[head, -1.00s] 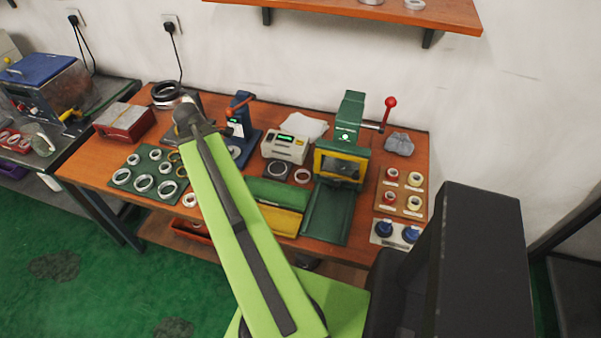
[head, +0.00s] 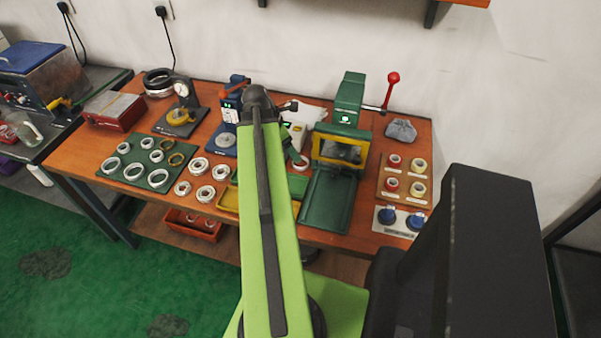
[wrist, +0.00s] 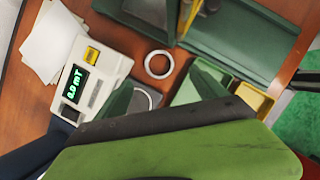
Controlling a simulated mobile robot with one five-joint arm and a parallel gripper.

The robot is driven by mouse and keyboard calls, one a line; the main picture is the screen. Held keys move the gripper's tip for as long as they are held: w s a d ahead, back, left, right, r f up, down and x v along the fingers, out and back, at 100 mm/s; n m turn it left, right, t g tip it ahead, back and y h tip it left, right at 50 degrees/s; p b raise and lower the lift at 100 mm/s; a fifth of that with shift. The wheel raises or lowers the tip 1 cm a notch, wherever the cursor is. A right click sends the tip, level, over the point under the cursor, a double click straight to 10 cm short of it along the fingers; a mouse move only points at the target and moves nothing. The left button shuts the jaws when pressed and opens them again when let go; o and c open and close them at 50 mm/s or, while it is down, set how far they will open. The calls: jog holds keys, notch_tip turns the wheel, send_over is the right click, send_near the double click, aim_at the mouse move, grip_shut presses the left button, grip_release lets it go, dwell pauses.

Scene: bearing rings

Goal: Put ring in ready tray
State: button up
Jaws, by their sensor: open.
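A pale metal ring (wrist: 147,66) lies flat on the wooden table in the wrist view; in the head view it shows partly (head: 303,163) beside the green press. My gripper (wrist: 163,76) is open and empty, its two dark green fingers pointing toward the ring from either side of the picture. I cannot tell the height above it. A green tray (wrist: 186,93) and a yellow tray (wrist: 250,98) lie to the right in the wrist view. No label shows which is the ready tray. In the head view my arm hides much of both trays.
A white meter (wrist: 88,82) reading about 0.0 mT stands left of the ring, with a dark pad (wrist: 154,97) partly hidden by a finger. The green press (head: 341,150) stands close by. A green mat (head: 130,182) with several rings and a dial gauge (head: 181,117) are at left.

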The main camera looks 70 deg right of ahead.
aim_at(294, 164)
jog(key=b+x, duration=0.1)
jog(key=x, duration=0.2)
jog(key=shift+w+a, duration=0.15)
jog(key=shift+f+b, duration=0.3)
jog(key=shift+b, duration=0.1)
jog(key=shift+s+r, duration=0.1)
jog(key=shift+s, duration=0.1)
jog(key=b+x, duration=0.4)
jog(key=x, duration=0.1)
jog(key=shift+w+b, duration=0.25)
jog(key=shift+b, duration=0.05)
jog(key=shift+s+f, duration=0.1)
jog(key=shift+f, duration=0.2)
jog(key=shift+r, duration=0.2)
jog(key=c, duration=1.7)
